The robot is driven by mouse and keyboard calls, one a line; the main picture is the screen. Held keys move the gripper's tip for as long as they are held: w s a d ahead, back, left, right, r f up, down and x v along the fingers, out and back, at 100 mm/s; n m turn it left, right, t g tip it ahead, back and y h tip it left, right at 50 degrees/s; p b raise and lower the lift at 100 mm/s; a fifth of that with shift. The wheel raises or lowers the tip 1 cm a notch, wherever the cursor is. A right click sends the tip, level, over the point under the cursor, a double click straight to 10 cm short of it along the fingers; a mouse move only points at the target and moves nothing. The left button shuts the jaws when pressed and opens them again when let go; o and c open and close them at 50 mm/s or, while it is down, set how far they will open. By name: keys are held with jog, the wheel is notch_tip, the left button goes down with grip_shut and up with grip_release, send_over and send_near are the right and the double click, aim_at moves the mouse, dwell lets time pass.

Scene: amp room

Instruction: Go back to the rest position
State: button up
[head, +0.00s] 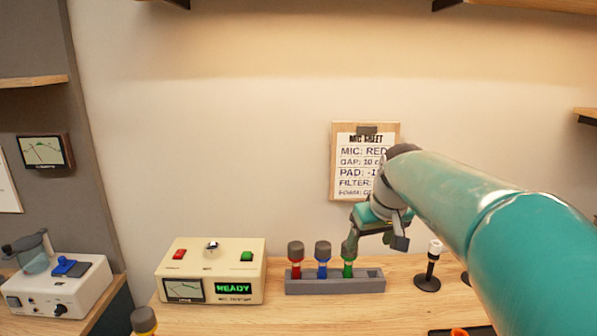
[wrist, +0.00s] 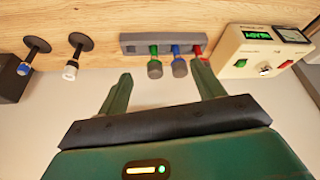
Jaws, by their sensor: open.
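My gripper (head: 375,236) hangs from the teal arm in front of the wall, above the right end of the grey rack (head: 335,286). The rack holds a red microphone (head: 296,259), a blue one (head: 322,260) and a green one (head: 348,262), all upright. One finger overlaps the green microphone in the head view; I cannot tell whether they touch. The wrist view shows the green (wrist: 154,68) and blue (wrist: 179,66) ones beyond the fingers, the red one partly hidden.
A cream box (head: 211,271) reading READY stands left of the rack. A white-topped microphone on a black stand (head: 428,272) is at the right. A second stand (wrist: 37,45) is mostly hidden by my arm in the head view. A clipboard sheet (head: 356,165) hangs behind.

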jog(key=s+f+m, duration=0.1)
jog(key=s+f, duration=0.3)
jog(key=s, duration=0.8)
jog(key=s+f+m+t+h, duration=0.1)
jog(key=s+f, duration=0.3)
jog(key=s, duration=0.9)
jog(key=shift+s+a+f+m, duration=0.2)
jog(key=shift+s+m, duration=0.1)
jog(key=shift+m, duration=0.2)
